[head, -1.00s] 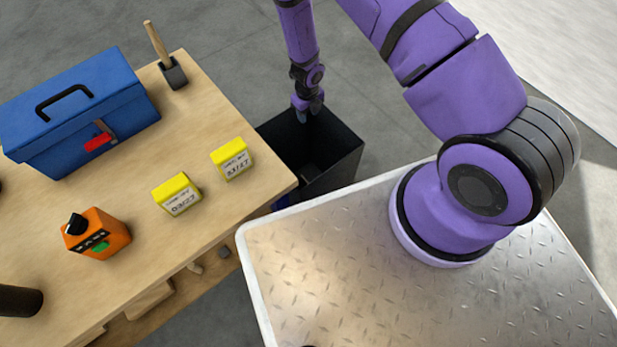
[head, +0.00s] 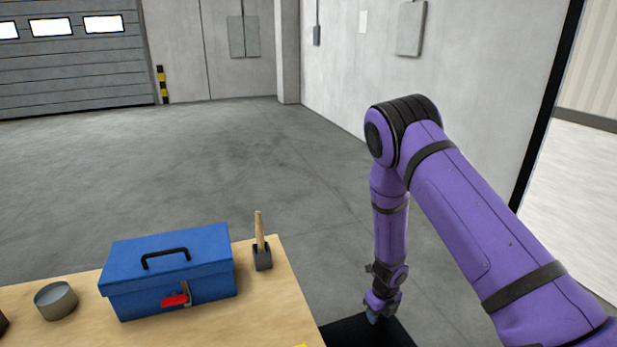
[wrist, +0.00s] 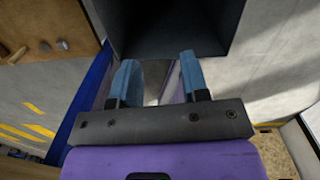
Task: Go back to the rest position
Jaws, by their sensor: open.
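My gripper (head: 379,315) hangs at the end of my purple arm, pointing down over the black bin (head: 345,334) beside the table. In the wrist view my gripper (wrist: 158,82) has its two blue fingers apart with nothing between them. The dark inside of the bin (wrist: 178,28) shows beyond the fingertips. What lies at the bottom of the bin cannot be made out.
The wooden table (head: 75,325) carries a blue toolbox (head: 168,270), a mallet (head: 262,252) and a round grey tin (head: 56,300). A sliver of a yellow box (head: 300,345) shows at the bottom edge. Open grey floor lies beyond the table.

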